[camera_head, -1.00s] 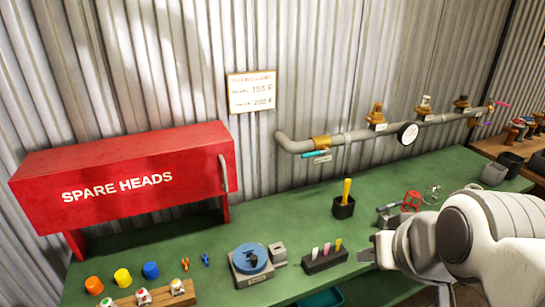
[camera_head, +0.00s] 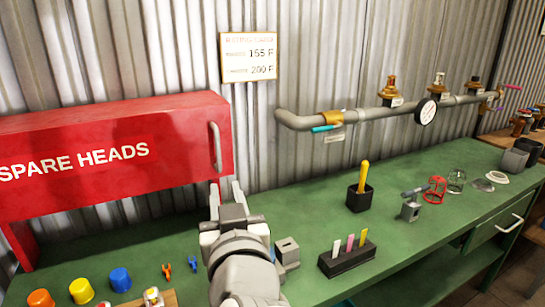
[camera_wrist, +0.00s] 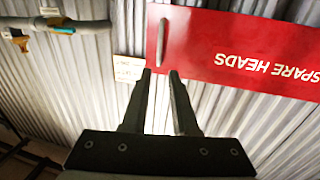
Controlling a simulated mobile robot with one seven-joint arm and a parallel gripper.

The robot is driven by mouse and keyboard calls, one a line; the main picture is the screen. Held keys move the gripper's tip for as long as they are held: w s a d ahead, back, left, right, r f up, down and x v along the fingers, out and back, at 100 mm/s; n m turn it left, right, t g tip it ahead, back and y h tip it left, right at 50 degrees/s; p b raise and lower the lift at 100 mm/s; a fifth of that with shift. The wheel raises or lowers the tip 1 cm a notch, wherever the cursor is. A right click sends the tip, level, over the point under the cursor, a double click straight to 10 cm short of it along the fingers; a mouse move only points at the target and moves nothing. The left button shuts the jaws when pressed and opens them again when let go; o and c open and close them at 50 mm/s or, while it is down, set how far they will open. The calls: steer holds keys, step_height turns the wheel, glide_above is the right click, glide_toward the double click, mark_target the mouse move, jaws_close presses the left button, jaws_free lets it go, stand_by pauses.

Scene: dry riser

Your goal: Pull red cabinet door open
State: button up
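The red cabinet (camera_head: 110,165) marked SPARE HEADS is at the left against the corrugated wall, and its door looks shut. A grey vertical bar handle (camera_head: 216,147) is near the door's right end. My gripper (camera_head: 227,190) is open and empty, just below the handle in the head view and apart from it. In the wrist view the cabinet door (camera_wrist: 240,50) is upper right with its handle (camera_wrist: 162,42) above the fingertips. My open gripper (camera_wrist: 160,75) shows there with a clear gap between its fingers.
A green bench (camera_head: 300,225) runs below, with a black marker block (camera_head: 347,257), a black cup (camera_head: 360,197) and coloured caps (camera_head: 82,290) on it. A grey pipe (camera_head: 370,115) with a gauge runs along the wall. A rating card (camera_head: 249,56) hangs right of the cabinet.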

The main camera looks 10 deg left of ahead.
steer(key=p, duration=1)
glide_toward(218, 151)
steer(key=b+x, duration=0.1)
steer(key=x, duration=0.9)
steer(key=shift+w, duration=0.3)
jaws_close()
stand_by(0.6)
